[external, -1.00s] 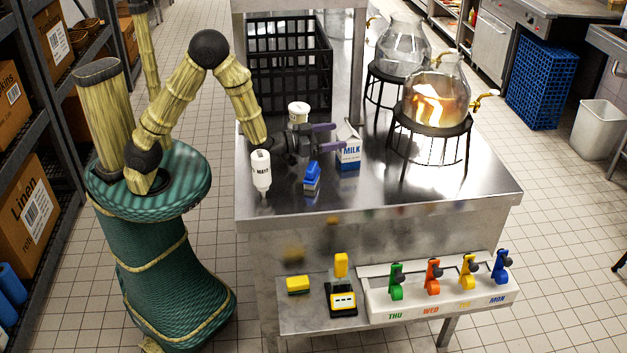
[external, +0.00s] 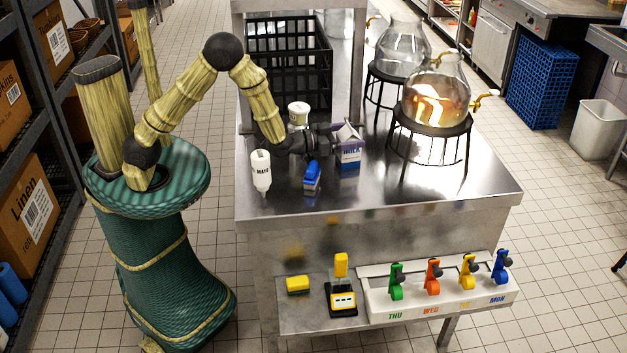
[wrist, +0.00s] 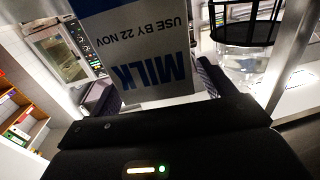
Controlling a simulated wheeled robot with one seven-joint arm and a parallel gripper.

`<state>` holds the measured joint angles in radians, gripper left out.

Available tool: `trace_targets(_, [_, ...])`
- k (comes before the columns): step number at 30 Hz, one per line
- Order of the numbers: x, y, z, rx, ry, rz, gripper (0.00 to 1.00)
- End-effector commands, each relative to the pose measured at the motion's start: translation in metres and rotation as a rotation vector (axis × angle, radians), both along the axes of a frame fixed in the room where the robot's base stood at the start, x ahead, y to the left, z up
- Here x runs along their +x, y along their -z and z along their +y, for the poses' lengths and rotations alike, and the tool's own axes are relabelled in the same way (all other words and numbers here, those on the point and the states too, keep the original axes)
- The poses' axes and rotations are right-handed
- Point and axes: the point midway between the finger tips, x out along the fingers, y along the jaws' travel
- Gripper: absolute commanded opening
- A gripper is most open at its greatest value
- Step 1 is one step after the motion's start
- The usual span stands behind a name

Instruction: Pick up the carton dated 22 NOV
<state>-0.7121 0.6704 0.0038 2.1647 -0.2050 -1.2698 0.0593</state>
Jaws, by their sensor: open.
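One white and blue milk carton (external: 349,155) stands on the steel counter (external: 420,200). In the wrist view the carton (wrist: 150,48) fills the upper middle, and its upside-down print reads MILK and USE BY 22 NOV. My gripper (external: 344,147) is at the carton in the external view, its purple finger parts beside it. In the wrist view my gripper (wrist: 158,92) has one finger on each side of the carton, open. I cannot tell whether either finger touches it. My gripper hides part of the carton in the external view.
A glass dispenser (external: 436,85) on a black stand is right of the carton. A black crate (external: 288,65) is behind. The counter's front right is clear.

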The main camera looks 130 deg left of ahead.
Motion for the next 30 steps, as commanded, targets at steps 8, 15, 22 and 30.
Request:
trace_targets(8, [-0.0002,0.0000,-0.0002,0.000,0.000,0.000,0.82])
trace_targets(15, [-0.0003,0.0000,-0.0003,0.000,0.000,0.000,0.54])
trace_targets(22, [-0.0001,-0.0016,0.0000,0.003,-0.001,-0.003,0.16])
trace_targets(30, [0.0000,-0.0045,0.0000,0.003,-0.001,-0.004,0.16])
